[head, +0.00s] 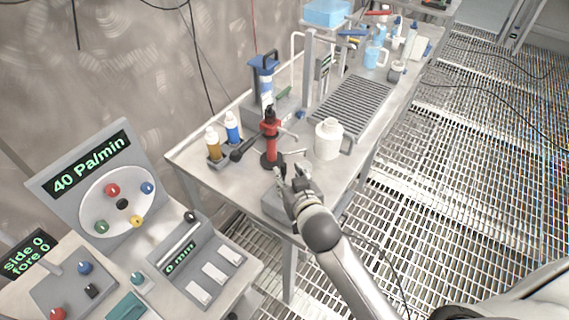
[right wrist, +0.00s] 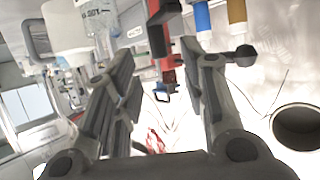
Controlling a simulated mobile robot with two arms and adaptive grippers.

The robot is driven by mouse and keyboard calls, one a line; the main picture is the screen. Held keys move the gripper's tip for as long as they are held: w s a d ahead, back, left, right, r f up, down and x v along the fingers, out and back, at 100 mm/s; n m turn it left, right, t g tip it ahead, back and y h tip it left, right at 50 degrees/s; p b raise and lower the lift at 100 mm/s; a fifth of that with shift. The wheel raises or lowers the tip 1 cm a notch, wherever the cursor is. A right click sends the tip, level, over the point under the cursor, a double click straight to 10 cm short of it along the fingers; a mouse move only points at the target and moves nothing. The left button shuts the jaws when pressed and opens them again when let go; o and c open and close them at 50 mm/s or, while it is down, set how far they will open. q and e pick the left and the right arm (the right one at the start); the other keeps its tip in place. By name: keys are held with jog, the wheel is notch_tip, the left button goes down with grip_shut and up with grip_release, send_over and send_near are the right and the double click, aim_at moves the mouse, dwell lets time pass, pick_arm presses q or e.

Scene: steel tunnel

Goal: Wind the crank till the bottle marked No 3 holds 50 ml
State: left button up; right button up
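A red upright device (head: 271,140) with a black top stands on the steel bench. A black lever with a round knob (head: 237,155) sticks out to its left; I cannot tell if this is the crank. An amber bottle (head: 213,146) and a blue bottle (head: 232,127) stand to the left. I cannot read No 3 on any bottle. My right gripper (head: 284,175) is open in front of the red device. In the right wrist view its fingers (right wrist: 156,52) are apart and appear empty, with the red device (right wrist: 167,40) beyond them. My left gripper is not in view.
A white jug (head: 328,140) stands close to the right of the gripper. Behind are a blue-topped dispenser (head: 265,85) and a ribbed grey tray (head: 352,105). A control console (head: 105,185) stands at the left. The grated floor (head: 440,180) at right is mostly clear.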

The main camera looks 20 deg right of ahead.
aim_at(284, 168)
jog(key=x, duration=0.6)
jog(key=shift+w+f+p, duration=0.2)
jog(key=shift+w+p, duration=0.1)
jog(key=shift+p, duration=0.05)
grip_shut()
